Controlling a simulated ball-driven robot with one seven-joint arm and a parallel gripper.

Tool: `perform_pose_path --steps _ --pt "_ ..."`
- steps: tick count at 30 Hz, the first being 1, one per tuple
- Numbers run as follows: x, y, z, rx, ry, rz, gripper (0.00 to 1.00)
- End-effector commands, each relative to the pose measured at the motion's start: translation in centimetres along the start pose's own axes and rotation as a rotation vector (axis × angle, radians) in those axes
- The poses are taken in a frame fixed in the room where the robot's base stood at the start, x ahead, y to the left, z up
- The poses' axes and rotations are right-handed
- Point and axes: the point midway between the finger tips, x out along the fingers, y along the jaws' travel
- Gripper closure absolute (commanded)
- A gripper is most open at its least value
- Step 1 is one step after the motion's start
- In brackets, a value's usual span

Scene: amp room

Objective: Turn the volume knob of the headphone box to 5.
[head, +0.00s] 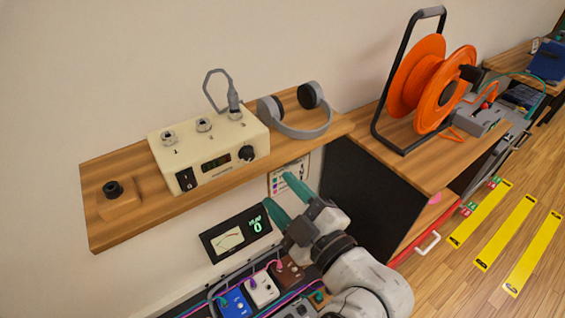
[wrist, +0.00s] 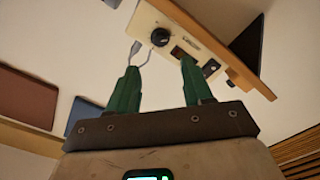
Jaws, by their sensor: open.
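The headphone box (head: 210,149) is a cream unit on a wooden wall shelf. Its black volume knob (head: 246,153) is at the right end of its front face, beside a small dark display (head: 216,162). The knob also shows in the wrist view (wrist: 160,37), ahead of and between the fingertips. My gripper (head: 279,190) has green fingers, stands open and is empty. It is below and to the right of the knob, apart from it. A wall meter panel (head: 236,234) below the shelf shows a green 0. The knob's pointer is too small to read.
Grey headphones (head: 305,118) lie on the shelf (head: 120,222) right of the box. A plug with a grey cable loop (head: 233,104) rises from the box top. An orange cable reel (head: 425,85) stands on the right cabinet. Several pedals (head: 262,289) lie below my gripper.

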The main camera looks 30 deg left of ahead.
Motion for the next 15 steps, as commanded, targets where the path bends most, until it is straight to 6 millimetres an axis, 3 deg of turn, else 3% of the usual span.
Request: perform_pose_path --steps 15 --pt "8.2 0.1 -0.1 0.002 -0.003 -0.003 0.5"
